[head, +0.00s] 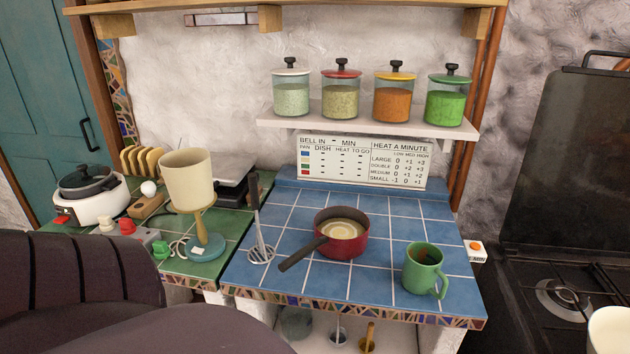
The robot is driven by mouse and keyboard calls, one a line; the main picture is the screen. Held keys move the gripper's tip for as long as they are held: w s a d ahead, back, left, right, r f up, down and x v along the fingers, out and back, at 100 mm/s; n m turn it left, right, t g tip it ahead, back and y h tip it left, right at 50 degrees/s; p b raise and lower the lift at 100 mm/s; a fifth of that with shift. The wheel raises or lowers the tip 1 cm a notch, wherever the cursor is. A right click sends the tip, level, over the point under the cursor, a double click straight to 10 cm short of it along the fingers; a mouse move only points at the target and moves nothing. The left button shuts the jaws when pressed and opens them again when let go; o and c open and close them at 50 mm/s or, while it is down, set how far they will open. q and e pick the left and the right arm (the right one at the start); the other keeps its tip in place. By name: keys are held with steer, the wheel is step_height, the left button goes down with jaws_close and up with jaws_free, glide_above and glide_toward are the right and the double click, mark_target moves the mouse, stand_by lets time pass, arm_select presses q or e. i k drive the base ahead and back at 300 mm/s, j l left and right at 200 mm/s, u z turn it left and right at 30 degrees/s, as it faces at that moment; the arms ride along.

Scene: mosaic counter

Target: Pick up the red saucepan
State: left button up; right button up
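The red saucepan (342,245) stands upright on the blue tiled counter (393,208), near its middle. Its dark handle (302,255) points toward the front left of the counter. The pan is pale inside. Dark rounded shapes fill the lower left of the head view and may be part of my own arm. Neither gripper shows in the head view, and nothing is touching the saucepan.
A green mug (424,265) stands right of the pan. A masher (260,235) stands to its left, close to the handle. A lamp (194,195) and a white cooker (90,197) are further left. Jars line the shelf (365,124) above. A stove (565,265) is at right.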

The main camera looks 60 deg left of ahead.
mark_target(341, 234)
steer(key=k+u, duration=0.15)
steer(key=u, duration=1.15)
